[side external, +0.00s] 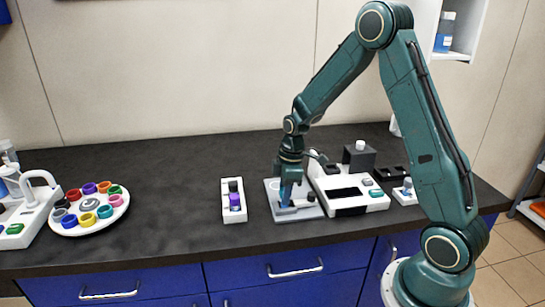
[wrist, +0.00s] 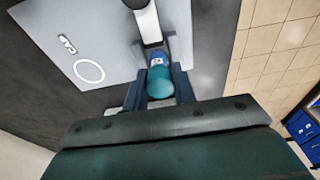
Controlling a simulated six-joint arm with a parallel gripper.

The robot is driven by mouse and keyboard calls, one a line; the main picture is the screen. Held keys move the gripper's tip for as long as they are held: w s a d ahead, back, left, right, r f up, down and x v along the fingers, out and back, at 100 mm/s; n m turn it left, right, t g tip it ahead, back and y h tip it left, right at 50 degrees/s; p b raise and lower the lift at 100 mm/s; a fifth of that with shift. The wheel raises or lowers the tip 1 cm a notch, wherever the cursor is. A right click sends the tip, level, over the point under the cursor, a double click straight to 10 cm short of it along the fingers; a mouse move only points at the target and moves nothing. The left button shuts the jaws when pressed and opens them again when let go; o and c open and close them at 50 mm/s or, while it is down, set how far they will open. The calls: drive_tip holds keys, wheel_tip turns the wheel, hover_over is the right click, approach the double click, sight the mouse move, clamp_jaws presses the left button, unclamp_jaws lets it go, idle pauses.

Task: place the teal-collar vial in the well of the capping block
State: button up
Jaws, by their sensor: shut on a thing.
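The teal-collar vial (wrist: 160,82) is between the two fingers of my gripper (wrist: 160,76) in the wrist view, with its rounded teal end towards the camera and a blue-and-white part beyond it. My gripper is shut on it. The plate shows "CAP" lettering and a white ring (wrist: 90,70) in the wrist view.
A white rack (side external: 234,213) with a purple-collar vial stands left of the plate. A white device (side external: 345,196) stands close on the right, with a small white holder (side external: 404,196) beyond. A round tray of coloured rings (side external: 68,231) is far left. The counter between tray and rack is clear.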

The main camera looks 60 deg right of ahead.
drive_tip(key=shift+f, duration=0.2)
drive_tip(key=o, duration=0.9)
drive_tip(key=shift+o, duration=0.2)
drive_tip(key=shift+r, duration=0.1)
wheel_tip(320, 180, up, 12)
drive_tip(key=s+d, duration=0.1)
drive_tip(key=shift+r, duration=0.1)
idle(0.5)
